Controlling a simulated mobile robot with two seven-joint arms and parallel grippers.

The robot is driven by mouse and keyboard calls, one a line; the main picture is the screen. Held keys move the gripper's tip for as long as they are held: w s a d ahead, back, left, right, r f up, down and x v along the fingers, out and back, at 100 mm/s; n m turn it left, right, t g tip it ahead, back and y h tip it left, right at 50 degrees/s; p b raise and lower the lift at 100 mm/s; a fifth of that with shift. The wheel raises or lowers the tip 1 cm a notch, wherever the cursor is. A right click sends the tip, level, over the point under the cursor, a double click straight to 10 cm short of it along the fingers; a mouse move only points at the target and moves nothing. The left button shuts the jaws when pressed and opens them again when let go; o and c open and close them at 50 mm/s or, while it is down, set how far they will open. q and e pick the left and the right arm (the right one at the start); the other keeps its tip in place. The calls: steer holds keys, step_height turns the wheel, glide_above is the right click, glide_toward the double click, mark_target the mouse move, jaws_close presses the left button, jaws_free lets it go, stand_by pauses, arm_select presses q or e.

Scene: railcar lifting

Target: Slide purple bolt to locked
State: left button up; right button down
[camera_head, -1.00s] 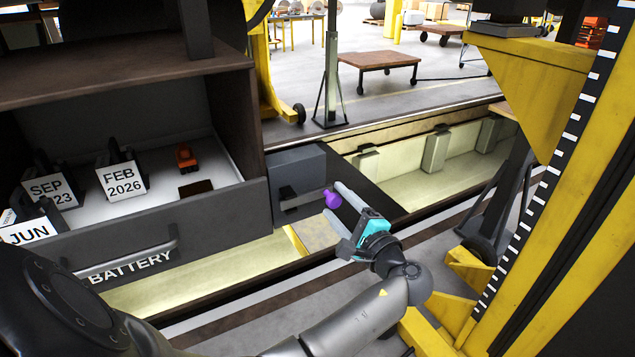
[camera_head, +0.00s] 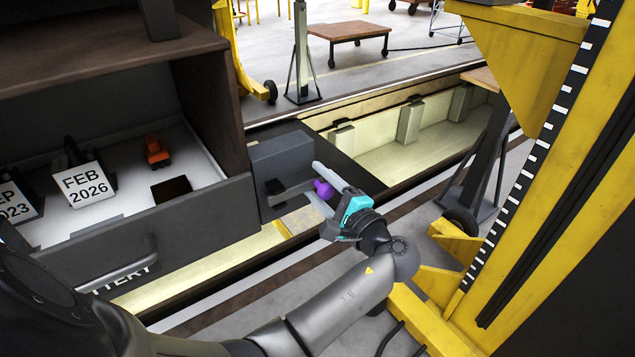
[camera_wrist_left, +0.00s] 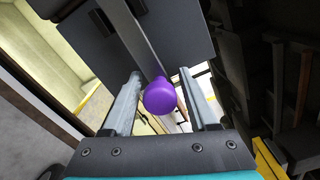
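The purple bolt knob (camera_head: 323,188) sticks out from a dark grey bolt housing (camera_head: 283,160) beside the battery drawer. A flat dark bar runs behind the knob. My left gripper (camera_head: 319,180) is open, with its fingers on either side of the knob. In the left wrist view the knob (camera_wrist_left: 160,97) sits between the two grey fingers, with a visible gap on the right and a smaller one on the left. The left gripper's fingertips reach near the housing plate (camera_wrist_left: 185,40). My right gripper is not in view.
The open battery drawer (camera_head: 160,225) at left holds dated blocks, including FEB 2026 (camera_head: 84,184), and an orange item (camera_head: 157,152). A yellow lifting column (camera_head: 560,200) stands at right. A lit pit (camera_head: 425,135) lies behind the housing.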

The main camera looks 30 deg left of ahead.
arm_select(q)
jaws_close()
stand_by(1.2)
